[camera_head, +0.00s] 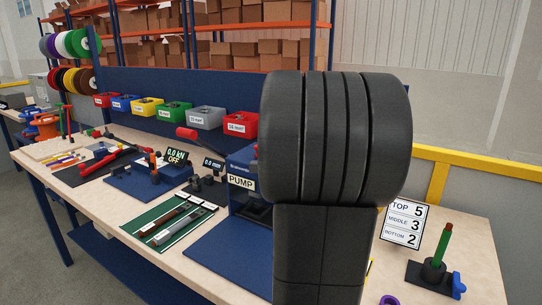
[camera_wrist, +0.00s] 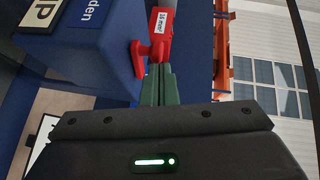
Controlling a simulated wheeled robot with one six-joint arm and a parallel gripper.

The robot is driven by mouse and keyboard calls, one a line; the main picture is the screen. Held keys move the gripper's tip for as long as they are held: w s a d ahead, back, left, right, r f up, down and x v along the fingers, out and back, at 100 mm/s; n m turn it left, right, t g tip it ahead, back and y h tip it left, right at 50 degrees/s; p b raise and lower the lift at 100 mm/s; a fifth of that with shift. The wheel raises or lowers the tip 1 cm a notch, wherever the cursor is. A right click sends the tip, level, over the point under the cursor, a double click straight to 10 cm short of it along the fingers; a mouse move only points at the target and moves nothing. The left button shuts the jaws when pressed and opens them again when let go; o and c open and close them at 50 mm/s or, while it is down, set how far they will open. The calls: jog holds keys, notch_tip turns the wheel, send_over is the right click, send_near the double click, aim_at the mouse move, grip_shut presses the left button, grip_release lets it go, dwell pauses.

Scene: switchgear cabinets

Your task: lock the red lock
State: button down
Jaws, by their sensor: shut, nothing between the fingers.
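In the wrist view a red lever-like part (camera_wrist: 140,58) sits at the edge of a blue box (camera_wrist: 80,45); it may be the red lock. My gripper (camera_wrist: 160,70) has green fingers, shut with nothing between them. The fingertips are close beside the red part, just to its right in the picture; I cannot tell whether they touch it. In the head view the blue pump box (camera_head: 240,165) is partly hidden behind my dark arm, and my gripper does not show.
A red bin (camera_wrist: 162,22) with a size label is behind the fingertips. Coloured bins, including a green one (camera_head: 174,112), line the bench back. A number card (camera_head: 402,223) and a green-handled tool (camera_head: 443,245) stand right. A blue mat (camera_head: 225,262) lies clear in front.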

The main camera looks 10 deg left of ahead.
jog(key=shift+s+a+f+m+t+h+b, duration=0.1)
jog(key=shift+a+f+m+t+h+b, duration=0.1)
jog(key=shift+a+m+t+h+b, duration=0.55)
jog(key=shift+w+a+r+g+b, duration=0.1)
jog(key=shift+a+g+b, duration=0.15)
jog(key=shift+a, duration=0.2)
jog(key=shift+w+a+g+b, duration=0.1)
jog(key=shift+a+b, duration=0.25)
jog(key=shift+a, duration=0.05)
jog(key=shift+w+a, duration=0.3)
jog(key=shift+a, duration=0.25)
jog(key=shift+r, duration=0.1)
